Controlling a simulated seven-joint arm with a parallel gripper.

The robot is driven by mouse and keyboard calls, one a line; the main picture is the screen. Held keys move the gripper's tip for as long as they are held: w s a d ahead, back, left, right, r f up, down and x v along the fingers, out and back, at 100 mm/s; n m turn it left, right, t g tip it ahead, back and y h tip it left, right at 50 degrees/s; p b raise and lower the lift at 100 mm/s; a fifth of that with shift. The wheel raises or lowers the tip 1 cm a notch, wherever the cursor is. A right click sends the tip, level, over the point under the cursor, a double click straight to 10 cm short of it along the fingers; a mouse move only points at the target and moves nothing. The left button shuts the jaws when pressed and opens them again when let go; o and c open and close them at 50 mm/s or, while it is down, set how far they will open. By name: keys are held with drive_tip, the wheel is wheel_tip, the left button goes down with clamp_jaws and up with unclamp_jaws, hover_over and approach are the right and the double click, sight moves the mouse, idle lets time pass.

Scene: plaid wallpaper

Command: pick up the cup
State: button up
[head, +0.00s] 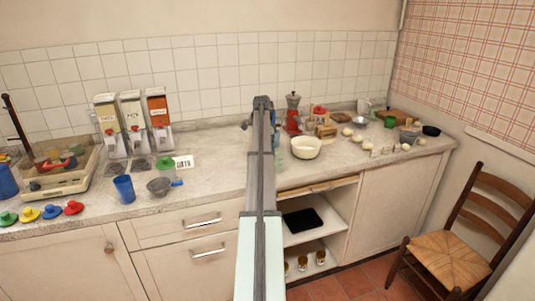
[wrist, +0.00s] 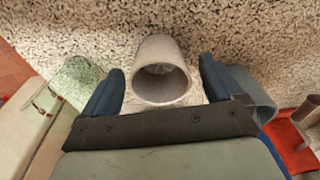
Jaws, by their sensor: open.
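A pale grey-white cup (wrist: 163,50) shows in the wrist view, its round open mouth facing the camera. My gripper (wrist: 160,70) is open, with one dark blue finger on each side of the cup and a visible gap to each. Whether the fingertips reach down beside the cup wall or end above it, I cannot tell. In the head view my arm stands in front of that part of the counter, and I cannot make out the cup or my fingers there.
In the wrist view, a greenish clear glass (wrist: 78,80) stands left and a blue-grey vessel (wrist: 257,92) stands close right of my fingers.

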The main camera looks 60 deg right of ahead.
wheel_tip(320, 180, down, 2)
drive_tip(key=shift+s+d+f, duration=0.1)
drive_tip(key=shift+f, duration=0.05)
drive_tip(key=c, duration=1.1)
